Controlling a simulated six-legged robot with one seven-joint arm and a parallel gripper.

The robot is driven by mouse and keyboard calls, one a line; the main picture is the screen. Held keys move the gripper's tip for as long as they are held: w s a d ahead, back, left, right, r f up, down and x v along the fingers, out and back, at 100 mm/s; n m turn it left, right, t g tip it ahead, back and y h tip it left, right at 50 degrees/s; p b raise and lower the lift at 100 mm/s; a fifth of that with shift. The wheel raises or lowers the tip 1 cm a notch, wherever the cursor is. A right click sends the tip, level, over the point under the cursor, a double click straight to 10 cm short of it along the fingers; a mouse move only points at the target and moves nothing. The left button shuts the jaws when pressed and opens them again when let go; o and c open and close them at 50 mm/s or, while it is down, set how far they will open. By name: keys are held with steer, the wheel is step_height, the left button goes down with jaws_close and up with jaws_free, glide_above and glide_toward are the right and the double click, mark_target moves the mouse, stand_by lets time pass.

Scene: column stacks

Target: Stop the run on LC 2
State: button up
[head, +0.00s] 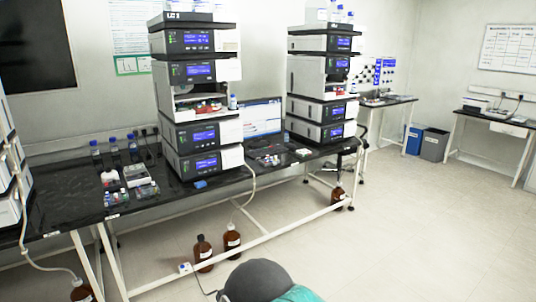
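Two column stacks of grey and white modules stand on a long black bench (165,203). The nearer, middle stack (198,70) has a label on top that starts with LC; its digit is too small to read surely. The farther stack (322,85) to its right has a label I cannot read. Both show lit blue screens on their modules. A third stack (10,165) is cut off at the left edge, with no label in view. A computer monitor (262,118) with a lit screen stands between the two full stacks. My gripper is not in view.
Brown bottles stand on the floor under the bench, one (203,250) near its front rail. A dark rounded object (258,280) is at the bottom edge. Open floor (420,230) lies to the right. Blue (414,139) and grey bins (433,145) stand far back.

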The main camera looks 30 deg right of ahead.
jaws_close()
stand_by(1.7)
